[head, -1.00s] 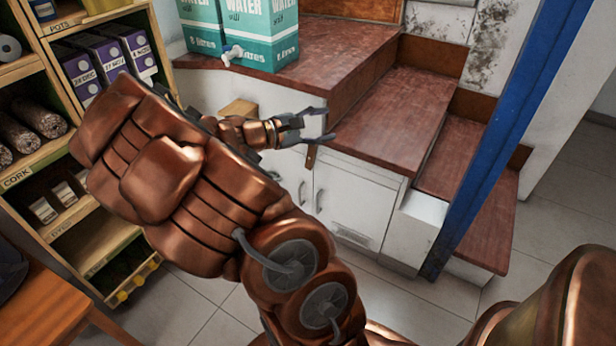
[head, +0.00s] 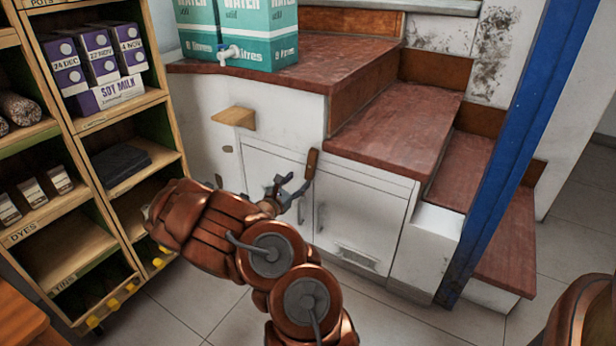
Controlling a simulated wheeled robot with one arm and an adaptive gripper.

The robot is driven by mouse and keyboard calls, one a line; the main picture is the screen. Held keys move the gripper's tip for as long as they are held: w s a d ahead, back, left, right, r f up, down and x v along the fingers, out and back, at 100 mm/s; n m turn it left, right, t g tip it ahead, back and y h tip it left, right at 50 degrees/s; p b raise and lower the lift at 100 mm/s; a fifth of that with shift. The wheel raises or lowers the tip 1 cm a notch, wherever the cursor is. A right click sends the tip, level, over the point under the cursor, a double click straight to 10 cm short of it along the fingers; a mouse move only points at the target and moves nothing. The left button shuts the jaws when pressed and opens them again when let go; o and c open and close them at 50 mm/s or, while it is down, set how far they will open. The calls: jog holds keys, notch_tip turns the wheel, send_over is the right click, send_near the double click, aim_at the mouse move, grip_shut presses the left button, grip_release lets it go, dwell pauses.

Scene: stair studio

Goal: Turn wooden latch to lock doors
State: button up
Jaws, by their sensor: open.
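The wooden latch (head: 311,164) is a small brown strip at the top of the seam between two white cabinet doors under the stairs. It stands nearly upright, tilted slightly. The left door (head: 272,172) is partly behind my gripper, and the right door (head: 358,222) is in plain view. Both doors look closed. My gripper (head: 291,182) is open and empty, just below and left of the latch. I cannot tell whether a fingertip touches the latch.
A wooden wedge (head: 234,117) sticks out of the white wall left of the doors. Teal water boxes (head: 262,35) stand on the red-brown step above. A wooden shelf (head: 165,150) is close on the left. A blue post (head: 505,150) stands on the right.

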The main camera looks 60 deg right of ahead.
aim_at(309, 170)
jog(key=d+b, duration=0.2)
jog(key=d, duration=0.3)
jog(key=shift+d+f, duration=0.1)
jog(key=shift+d, duration=0.05)
jog(key=shift+w+d, duration=0.1)
jog(key=shift+d, duration=0.75)
jog(key=shift+c, duration=0.4)
jog(key=shift+r, duration=0.25)
grip_shut()
